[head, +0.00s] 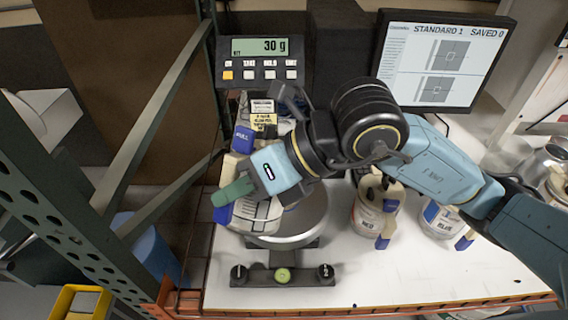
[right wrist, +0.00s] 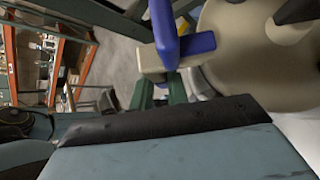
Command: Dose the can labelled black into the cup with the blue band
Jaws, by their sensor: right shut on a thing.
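My right gripper (head: 235,190), with green fingertips, reaches in from the right over the scale. In the right wrist view its fingers are shut on the cream and blue handle (right wrist: 165,55) of a cream can (right wrist: 245,60). In the head view, a pale can body (head: 262,213) with dark label marks shows below the gripper, over the round scale plate (head: 300,228). Its label cannot be read for certain. I cannot make out the cup with the blue band; my arm covers much of this area. My left gripper is not in view.
The scale display (head: 267,46) reads 30 g. A can labelled red (head: 367,217) and one labelled blue (head: 436,222) stand on the white table to the right. A monitor (head: 443,60) reads "STANDARD 1 SAVED 0". A green metal post (head: 70,215) bounds the left.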

